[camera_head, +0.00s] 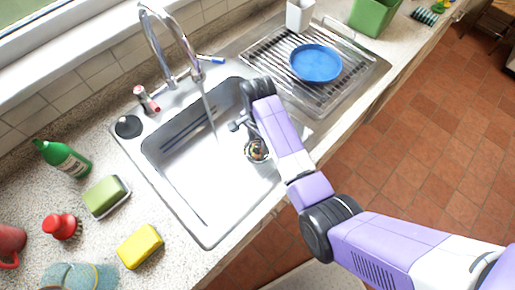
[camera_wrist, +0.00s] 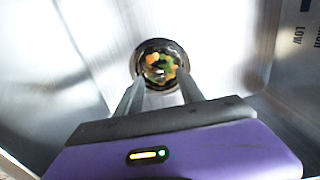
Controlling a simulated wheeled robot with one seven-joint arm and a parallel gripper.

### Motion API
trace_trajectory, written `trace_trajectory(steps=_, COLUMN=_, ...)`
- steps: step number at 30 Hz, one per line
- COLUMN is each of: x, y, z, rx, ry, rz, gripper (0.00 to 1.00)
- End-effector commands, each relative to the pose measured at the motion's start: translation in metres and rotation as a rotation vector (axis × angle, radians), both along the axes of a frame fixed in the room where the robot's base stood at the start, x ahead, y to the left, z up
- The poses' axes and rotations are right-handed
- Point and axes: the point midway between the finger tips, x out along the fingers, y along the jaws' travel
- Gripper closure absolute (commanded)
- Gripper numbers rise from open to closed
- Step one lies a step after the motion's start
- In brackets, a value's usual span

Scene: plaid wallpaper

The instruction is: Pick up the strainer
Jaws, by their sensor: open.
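The strainer (camera_wrist: 160,64) sits in the drain of the metal sink (camera_head: 190,195), round and dark-rimmed, with orange and green food bits in it. It also shows in the head view (camera_head: 256,151), partly covered by my arm. My gripper (camera_wrist: 160,90) is open inside the sink basin. Its two fingers point toward the strainer, one on each side of its near part in the wrist view. Whether the fingertips touch the rim cannot be told.
The faucet (camera_head: 168,50) stands behind the basin, and water runs from it left of my arm. A blue plate (camera_head: 315,63) lies on the drying rack at right. A yellow sponge (camera_head: 140,246), a green sponge (camera_head: 106,196) and a green bottle (camera_head: 62,158) stand on the left counter.

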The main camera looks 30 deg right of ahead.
Motion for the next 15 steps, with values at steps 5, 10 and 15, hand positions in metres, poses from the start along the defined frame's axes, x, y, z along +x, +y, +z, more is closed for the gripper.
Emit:
trace_trajectory(steps=5, x=0.000, y=0.001, z=-0.024, rx=0.001, ry=0.001, rz=-0.001, gripper=0.55)
trace_trajectory(steps=10, x=0.000, y=0.001, z=-0.032, rx=0.000, ry=0.000, rz=-0.001, gripper=0.55)
trace_trajectory(steps=15, x=0.000, y=0.001, z=-0.032, rx=0.000, ry=-0.001, rz=-0.001, gripper=0.55)
